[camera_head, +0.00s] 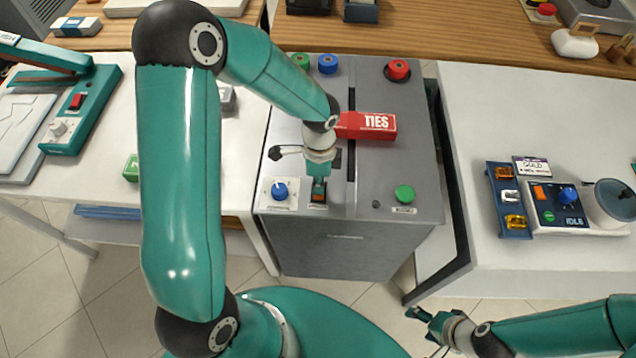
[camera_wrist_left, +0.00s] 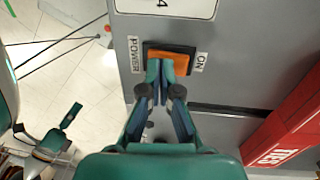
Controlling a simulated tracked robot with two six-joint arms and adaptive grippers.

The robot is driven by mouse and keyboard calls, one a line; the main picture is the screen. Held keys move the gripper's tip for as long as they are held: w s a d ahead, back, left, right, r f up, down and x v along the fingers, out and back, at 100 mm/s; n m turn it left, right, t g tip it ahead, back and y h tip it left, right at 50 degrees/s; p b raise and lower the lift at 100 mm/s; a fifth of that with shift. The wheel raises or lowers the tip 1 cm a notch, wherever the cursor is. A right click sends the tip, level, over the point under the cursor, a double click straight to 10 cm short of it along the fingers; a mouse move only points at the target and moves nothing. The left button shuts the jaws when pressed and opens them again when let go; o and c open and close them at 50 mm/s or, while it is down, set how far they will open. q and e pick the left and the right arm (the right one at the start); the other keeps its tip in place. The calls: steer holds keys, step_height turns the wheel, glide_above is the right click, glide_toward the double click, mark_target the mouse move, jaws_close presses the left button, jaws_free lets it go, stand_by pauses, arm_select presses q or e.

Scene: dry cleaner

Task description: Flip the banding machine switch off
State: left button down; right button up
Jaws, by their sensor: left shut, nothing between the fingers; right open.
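The banding machine (camera_head: 375,235) is a grey cabinet in the middle of the head view. Its orange power switch (camera_head: 317,198) is on the top near the front edge, beside a blue knob. In the left wrist view the orange switch (camera_wrist_left: 184,65) sits in a dark frame between the labels POWER and ON. My left gripper (camera_head: 319,187) points down at the switch. In the left wrist view its shut, empty fingertips (camera_wrist_left: 161,64) overlap the switch's edge; I cannot tell whether they touch it. My right gripper (camera_head: 420,317) is open and empty, low at the right, above the floor.
A red TIES box (camera_head: 378,126) lies on the machine top, close to my left wrist. A green button (camera_head: 405,193) is at the front right, a red button (camera_head: 398,69) at the back. White tables (camera_head: 500,120) stand on both sides.

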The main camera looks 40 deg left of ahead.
arm_select(q)
steer(key=r+p, duration=0.2)
steer(key=r, duration=0.1)
steer(key=r+p, duration=0.1)
steer(key=shift+s+d+r, duration=0.25)
steer(key=shift+s+r, duration=0.05)
steer(key=shift+r, duration=0.05)
steer(key=shift+s+r+b, duration=0.15)
steer(key=shift+r+b, duration=0.35)
steer(key=shift+b, duration=0.15)
step_height(320, 180, up, 8)
glide_above(319, 196)
steer(key=s, duration=0.2)
steer(key=shift+w+d+f+b, duration=0.15)
steer(key=shift+w+d+b, duration=0.1)
steer(key=shift+d+b, duration=0.1)
